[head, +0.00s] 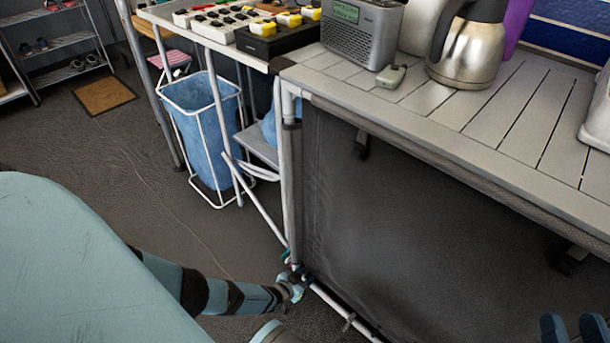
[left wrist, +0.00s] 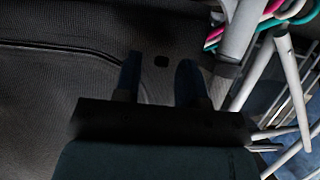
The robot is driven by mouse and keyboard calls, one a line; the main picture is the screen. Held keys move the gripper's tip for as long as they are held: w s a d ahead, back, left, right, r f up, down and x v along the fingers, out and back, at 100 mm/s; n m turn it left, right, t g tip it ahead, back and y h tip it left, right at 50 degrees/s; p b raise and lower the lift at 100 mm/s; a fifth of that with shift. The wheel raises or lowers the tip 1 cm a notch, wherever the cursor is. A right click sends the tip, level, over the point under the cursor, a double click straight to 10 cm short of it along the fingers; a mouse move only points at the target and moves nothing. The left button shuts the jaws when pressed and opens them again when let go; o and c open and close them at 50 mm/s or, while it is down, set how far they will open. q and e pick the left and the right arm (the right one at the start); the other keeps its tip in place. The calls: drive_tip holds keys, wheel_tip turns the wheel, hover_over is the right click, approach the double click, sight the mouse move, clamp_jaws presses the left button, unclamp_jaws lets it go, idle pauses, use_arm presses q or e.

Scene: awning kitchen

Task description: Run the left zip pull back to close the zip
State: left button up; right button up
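The dark fabric panel (head: 400,220) hangs below the slatted counter, beside a pale pole. My left gripper (head: 298,277) is low at the panel's bottom left corner, by the foot of the pole. In the left wrist view its two dark fingers (left wrist: 158,72) stand apart, with fabric visible between them. A curved seam, possibly the zip (left wrist: 70,45), runs left from the fingers. My right gripper (head: 575,325) is at the lower right, fingers apart.
The pale pole (left wrist: 240,30) and pink and green cords (left wrist: 275,15) are close right of my left gripper. A blue bin (head: 200,125) in a white frame stands behind. A kettle (head: 468,45) and radio (head: 360,30) stand on the counter (head: 480,95).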

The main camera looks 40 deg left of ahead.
use_arm(q)
drive_tip(key=shift+w, duration=0.2)
clamp_jaws()
drive_tip(key=shift+f, duration=0.1)
use_arm(e)
drive_tip(key=shift+d, duration=0.1)
